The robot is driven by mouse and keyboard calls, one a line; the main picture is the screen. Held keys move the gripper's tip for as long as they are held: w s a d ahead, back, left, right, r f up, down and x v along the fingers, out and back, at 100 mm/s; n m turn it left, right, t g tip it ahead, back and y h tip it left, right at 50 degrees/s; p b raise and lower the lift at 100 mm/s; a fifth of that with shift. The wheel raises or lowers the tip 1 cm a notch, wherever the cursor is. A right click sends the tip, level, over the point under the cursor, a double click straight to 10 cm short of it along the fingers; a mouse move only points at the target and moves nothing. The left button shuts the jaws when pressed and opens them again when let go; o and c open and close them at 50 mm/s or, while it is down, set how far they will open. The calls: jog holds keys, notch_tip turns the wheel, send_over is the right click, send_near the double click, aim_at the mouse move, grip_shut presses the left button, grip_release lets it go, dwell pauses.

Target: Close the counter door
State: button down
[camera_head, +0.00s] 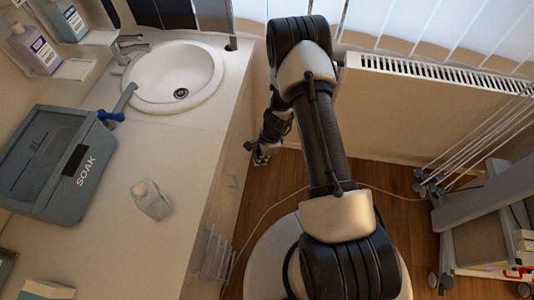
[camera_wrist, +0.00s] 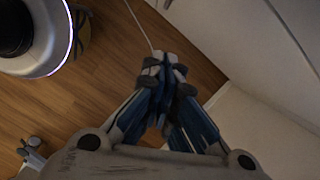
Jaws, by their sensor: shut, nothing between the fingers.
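The counter (camera_head: 160,170) runs down the left side of the head view, and its pale front (camera_head: 228,170) is seen steeply from above. I cannot tell how far any door in that front stands open. My gripper (camera_head: 262,157) hangs low, just right of the counter front and near the wall. In the wrist view my gripper (camera_wrist: 165,62) is shut and empty, with its fingertips together over the wood floor. Pale flat panels (camera_wrist: 245,40) with a thin seam lie at the upper right, apart from the fingertips in the picture.
A sink (camera_head: 170,75), a grey SOAK box (camera_head: 50,165) and a clear bottle (camera_head: 150,198) are on the counter. A radiator (camera_head: 430,110) and a wheeled grey stand (camera_head: 480,220) are at the right. A thin cable (camera_head: 275,205) crosses the wood floor (camera_head: 395,185).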

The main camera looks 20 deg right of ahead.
jog(key=s+p+v, duration=0.1)
jog(key=p+v, duration=0.8)
jog(key=v, duration=0.5)
jog(key=shift+s+r+p, duration=0.35)
jog(key=shift+r+p, duration=0.05)
jog(key=shift+r, duration=0.05)
jog(key=shift+a, duration=0.15)
jog(key=a+r+n+t+b, duration=0.1)
jog(key=a+r+n+b, duration=0.3)
jog(key=r, duration=0.9)
jog(key=a+r+n+t+p, duration=0.1)
jog(key=r+n, duration=0.4)
jog(key=r, duration=0.7)
jog(key=s+r+n+t+h+b, duration=0.1)
jog(key=s+r+n, duration=0.4)
jog(key=s, duration=0.5)
jog(key=s+r+n+t+h+b, duration=0.1)
jog(key=s+r+n+b, duration=0.2)
jog(key=s+r, duration=0.3)
jog(key=s+n, duration=0.1)
jog(key=s, duration=0.4)
jog(key=shift+a+r+n+h, duration=0.2)
jog(key=shift+a+n+h, duration=0.05)
jog(key=shift+n+h, duration=0.15)
